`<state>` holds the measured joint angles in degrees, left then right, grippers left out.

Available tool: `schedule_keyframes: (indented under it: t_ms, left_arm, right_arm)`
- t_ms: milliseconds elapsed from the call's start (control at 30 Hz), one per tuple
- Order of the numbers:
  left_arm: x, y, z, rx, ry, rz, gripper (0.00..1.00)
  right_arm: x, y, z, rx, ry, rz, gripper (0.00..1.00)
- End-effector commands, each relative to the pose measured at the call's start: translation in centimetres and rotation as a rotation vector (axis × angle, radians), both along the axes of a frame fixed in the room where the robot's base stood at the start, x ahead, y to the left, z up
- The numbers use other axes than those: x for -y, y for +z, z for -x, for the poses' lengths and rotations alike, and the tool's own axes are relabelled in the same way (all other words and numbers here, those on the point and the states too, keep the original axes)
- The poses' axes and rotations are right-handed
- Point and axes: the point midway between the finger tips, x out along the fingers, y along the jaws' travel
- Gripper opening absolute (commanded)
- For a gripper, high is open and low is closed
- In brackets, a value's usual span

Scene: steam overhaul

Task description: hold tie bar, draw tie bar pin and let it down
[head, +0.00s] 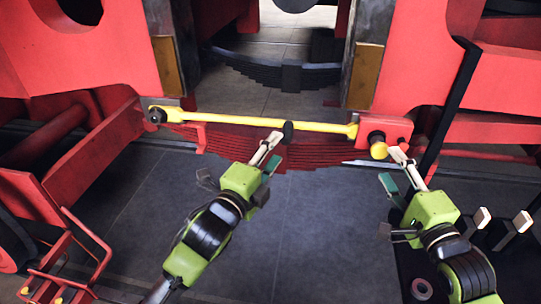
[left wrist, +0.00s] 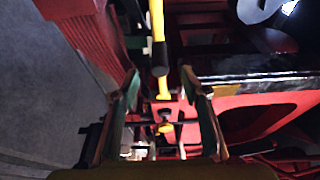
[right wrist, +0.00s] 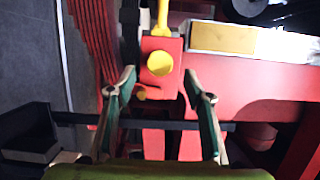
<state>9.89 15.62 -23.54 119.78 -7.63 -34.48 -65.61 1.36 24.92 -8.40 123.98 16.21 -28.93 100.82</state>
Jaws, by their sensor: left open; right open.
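The yellow tie bar (head: 240,121) spans between the red frames, with a black grip (head: 288,128) on it right of its middle. A yellow round-headed pin (head: 378,150) is at its right end, at a red bracket (head: 397,131). My left gripper (head: 273,150) is open just below and left of the black grip; in the left wrist view the grip (left wrist: 159,70) lies between the fingertips in the picture. My right gripper (head: 396,168) is open just below the pin; in the right wrist view the pin head (right wrist: 160,63) shows between and slightly beyond the fingertips. I see no contact.
A red leaf spring (head: 230,143) lies behind and below the bar. A dark tray (head: 480,270) with a ring (head: 421,289) and pale-ended pieces is at the lower right. Red rails (head: 75,235) stand at the lower left. Grey floor lies open between.

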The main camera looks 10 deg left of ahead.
Motion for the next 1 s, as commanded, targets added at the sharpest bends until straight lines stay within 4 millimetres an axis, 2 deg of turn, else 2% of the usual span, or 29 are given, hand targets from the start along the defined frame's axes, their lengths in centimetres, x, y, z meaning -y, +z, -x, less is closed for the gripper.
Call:
schedule_keyframes:
  t_ms: [400, 600, 1000]
  left_arm:
    - [1.6, 0.0, -4.8, -0.001, -0.001, 0.004, 0.42]
    - [2.0, 0.0, -6.5, -0.001, 0.0, 0.002, 0.42]
    - [2.3, 0.0, -7.4, -0.002, 0.0, 0.002, 0.42]
  right_arm:
    - [0.0, 0.0, 0.0, 0.0, 0.0, 0.0, 0.47]
    - [0.0, 0.0, 0.0, 0.0, 0.0, 0.0, 0.47]
    - [0.0, 0.0, 0.0, 0.0, 0.0, 0.0, 0.47]
